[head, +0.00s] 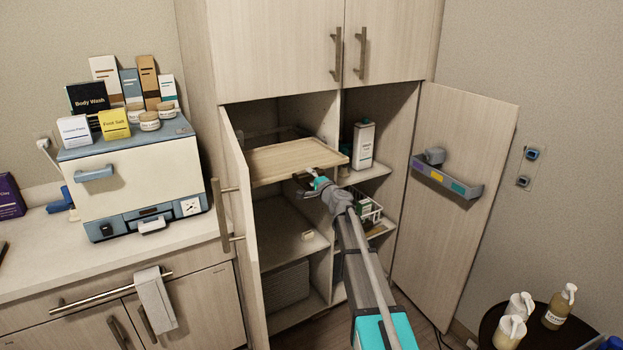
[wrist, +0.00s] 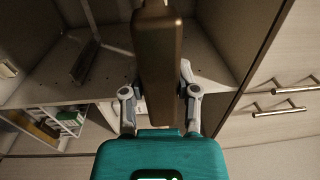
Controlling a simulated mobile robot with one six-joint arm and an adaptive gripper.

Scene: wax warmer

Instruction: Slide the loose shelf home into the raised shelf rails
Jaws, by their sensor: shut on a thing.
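The loose shelf (head: 285,160) is a pale wooden board. It lies roughly level at the upper mouth of the cabinet's left compartment, its right front corner overlapping the central divider in the picture. My gripper (head: 312,182) is shut on its front edge from below right. In the wrist view the shelf (wrist: 158,60) shows edge-on as a brown slab between the two fingers of my gripper (wrist: 160,92). A grey strip, perhaps a rail (wrist: 85,62), shows on a compartment wall there. The raised rails are not clearly seen in the head view, and I cannot tell whether the shelf touches them.
The left door (head: 238,215) stands open close beside the shelf. The central divider (head: 322,125) is at its right. The right compartment holds a white carton (head: 363,145) and a wire basket (head: 368,207). The right door (head: 455,200) is wide open. A lower fixed shelf (head: 285,235) lies below.

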